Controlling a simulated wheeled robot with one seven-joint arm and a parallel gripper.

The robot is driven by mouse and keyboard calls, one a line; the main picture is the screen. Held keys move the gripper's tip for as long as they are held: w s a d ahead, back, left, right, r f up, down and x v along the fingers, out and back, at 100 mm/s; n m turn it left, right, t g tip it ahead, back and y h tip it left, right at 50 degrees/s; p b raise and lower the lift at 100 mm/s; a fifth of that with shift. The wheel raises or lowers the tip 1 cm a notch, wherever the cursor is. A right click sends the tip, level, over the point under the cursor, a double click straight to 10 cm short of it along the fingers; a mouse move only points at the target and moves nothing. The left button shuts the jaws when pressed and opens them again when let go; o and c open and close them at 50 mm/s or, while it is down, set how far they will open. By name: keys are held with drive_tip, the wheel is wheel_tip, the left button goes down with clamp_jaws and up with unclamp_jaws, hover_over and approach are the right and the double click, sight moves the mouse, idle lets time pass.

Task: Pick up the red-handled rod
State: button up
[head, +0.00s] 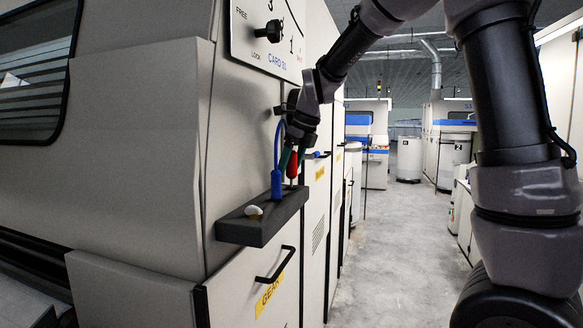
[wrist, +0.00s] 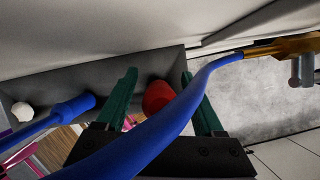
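The red-handled rod (head: 293,165) stands at the dark grey shelf on the machine's side, with only its red handle clearly showing. My gripper (head: 294,150) is just above it, pointing down. In the wrist view the green fingers of my gripper (wrist: 159,75) are open, with a gap between them. The rod's lower part is hidden. A blue hose (wrist: 185,112) crosses close in front of the wrist camera and covers part of the fingers.
The shelf (head: 245,230) also holds a blue-handled thing (head: 277,185) left of the red handle and a white knob (head: 254,211). A brass fitting (wrist: 285,46) is at the hose's right end. The machine wall is close behind. The aisle floor (head: 390,240) at right is clear.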

clamp_jaws()
drive_tip(key=shift+r, duration=0.1)
